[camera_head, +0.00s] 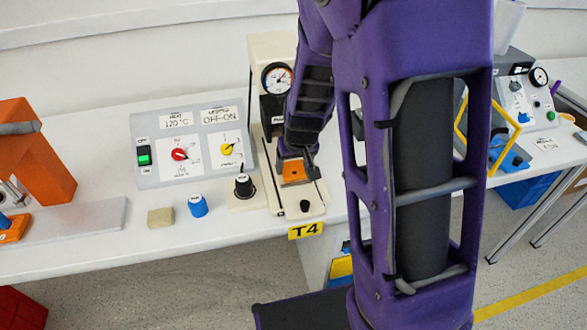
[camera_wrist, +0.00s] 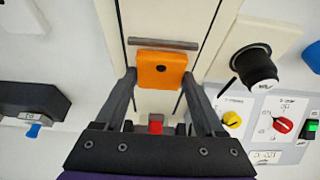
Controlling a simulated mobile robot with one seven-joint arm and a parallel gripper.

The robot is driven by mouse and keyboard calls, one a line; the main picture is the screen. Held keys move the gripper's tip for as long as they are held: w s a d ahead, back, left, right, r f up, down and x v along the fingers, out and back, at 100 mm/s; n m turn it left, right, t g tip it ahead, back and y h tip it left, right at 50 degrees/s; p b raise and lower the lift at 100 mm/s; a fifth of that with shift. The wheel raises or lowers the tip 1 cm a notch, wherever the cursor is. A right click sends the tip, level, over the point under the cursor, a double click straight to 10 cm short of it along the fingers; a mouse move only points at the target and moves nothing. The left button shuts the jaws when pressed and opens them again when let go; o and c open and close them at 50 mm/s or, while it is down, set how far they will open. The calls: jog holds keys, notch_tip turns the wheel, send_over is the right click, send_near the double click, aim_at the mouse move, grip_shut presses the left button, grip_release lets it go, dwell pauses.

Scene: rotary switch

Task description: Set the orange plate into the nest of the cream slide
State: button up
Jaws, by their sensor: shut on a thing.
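The orange plate (camera_head: 293,172) has a dark hole and lies between the fingers of my gripper (camera_head: 297,158), over the cream slide (camera_head: 309,203). In the wrist view the orange plate (camera_wrist: 161,62) is squeezed between both fingertips of my gripper (camera_wrist: 160,76). The cream slide (camera_wrist: 165,15) runs beneath it between two dark lines. A thin grey bar (camera_wrist: 163,44) lies across the slide by the plate's edge. The nest is hidden, and I cannot tell whether the plate touches the slide or is just above it.
A cream press with a round gauge (camera_head: 277,78) stands behind the slide. A black knob (camera_head: 243,186), a blue knob (camera_head: 198,205) and a beige block (camera_head: 160,217) stand to its left. The control panel (camera_head: 150,180) is behind them. A yellow T4 label (camera_head: 306,230) marks the table edge.

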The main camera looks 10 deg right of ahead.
jog(key=shift+f, duration=0.15)
jog(key=shift+f, duration=0.15)
jog(key=o, duration=1.3)
jog(key=shift+r, duration=0.4)
jog(key=p+v, duration=0.4)
jog(key=v, duration=0.7)
jog(key=shift+s+r, duration=0.2)
jog(key=shift+s, duration=0.05)
jog(key=shift+s, duration=0.1)
